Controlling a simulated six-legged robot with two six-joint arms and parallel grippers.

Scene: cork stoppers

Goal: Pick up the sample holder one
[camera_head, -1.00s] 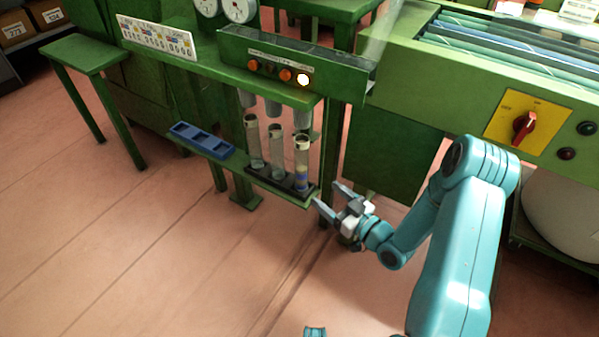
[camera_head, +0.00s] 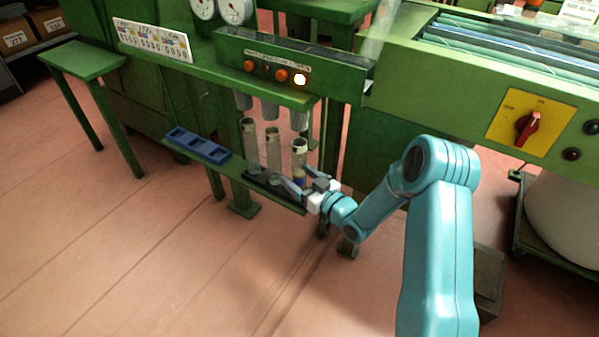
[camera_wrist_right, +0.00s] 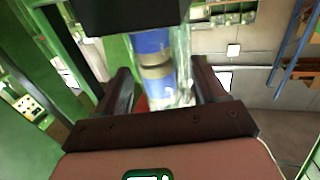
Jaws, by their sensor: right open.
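Three clear tube-like sample holders stand in a row on a black base (camera_head: 262,183) on the low green shelf. The right one (camera_head: 299,148) has a pale rim and blue and yellowish bands lower down. The middle one (camera_head: 273,148) and left one (camera_head: 249,133) look empty. No number shows on them. My right gripper (camera_head: 292,185) is open at the lower part of the right tube. In the right wrist view the blue-banded tube (camera_wrist_right: 155,60) stands between the two open fingers (camera_wrist_right: 163,88); contact cannot be told. My left gripper is out of view.
A blue compartment tray (camera_head: 197,146) lies on the shelf to the left. A green control box (camera_head: 290,66) and metal cylinders (camera_head: 300,119) hang above the tubes. A green machine (camera_head: 490,82) stands at the right. The floor in front is clear.

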